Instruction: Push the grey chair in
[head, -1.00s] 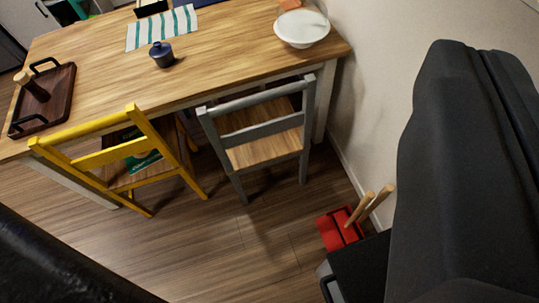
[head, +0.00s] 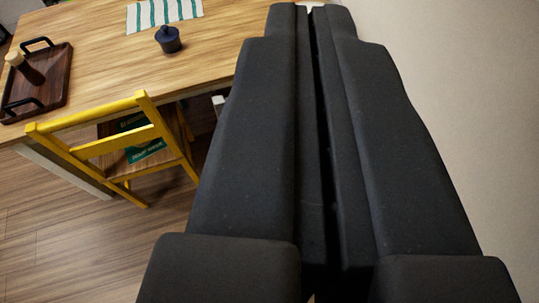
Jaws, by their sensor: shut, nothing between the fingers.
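My gripper (head: 311,12) fills the middle of the head view. Its two long black fingers lie side by side, shut, with only a thin dark line between them and nothing held. The grey chair is almost wholly hidden behind the fingers. Only a small pale grey piece (head: 218,103), which looks like the left top corner of its back, shows at the left edge of the gripper, by the table's front edge. I cannot tell whether the fingers touch the chair. The wooden table (head: 105,65) is at the upper left.
A yellow chair (head: 106,143) stands left of my gripper at the table. On the table are a dark tray (head: 58,83) with a pepper mill, a dark blue pot (head: 168,40) and a striped cloth (head: 165,14). A pale wall (head: 450,90) is on the right. Open floor shows at lower left.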

